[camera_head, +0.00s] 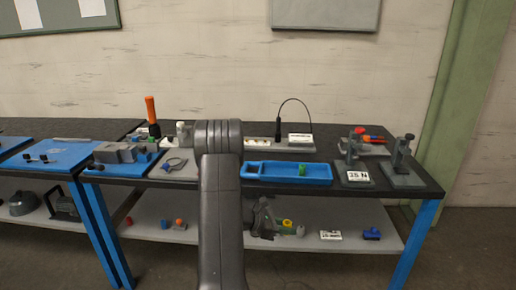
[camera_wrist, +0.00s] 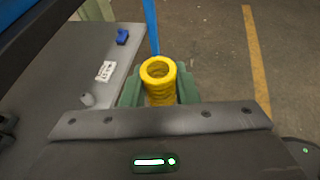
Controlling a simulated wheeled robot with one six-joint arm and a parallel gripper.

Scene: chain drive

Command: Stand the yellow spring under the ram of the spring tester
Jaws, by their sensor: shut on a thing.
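The yellow spring (camera_wrist: 158,72) is a thick coil, held between the green fingers of my gripper (camera_wrist: 158,92), with its open end towards the wrist camera. In the head view the spring (camera_head: 286,223) and my gripper (camera_head: 288,229) show small at the height of the lower shelf, right of my arm. I cannot tell for certain which is the spring tester; the gap under each ram is too small to make out.
A blue tray (camera_head: 258,179) with a green piece lies left of the stands. The lower shelf (camera_head: 385,246) holds a white label (camera_head: 330,235) and a blue part (camera_head: 371,233). In the wrist view, open floor (camera_wrist: 215,60) lies beyond the shelf edge.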

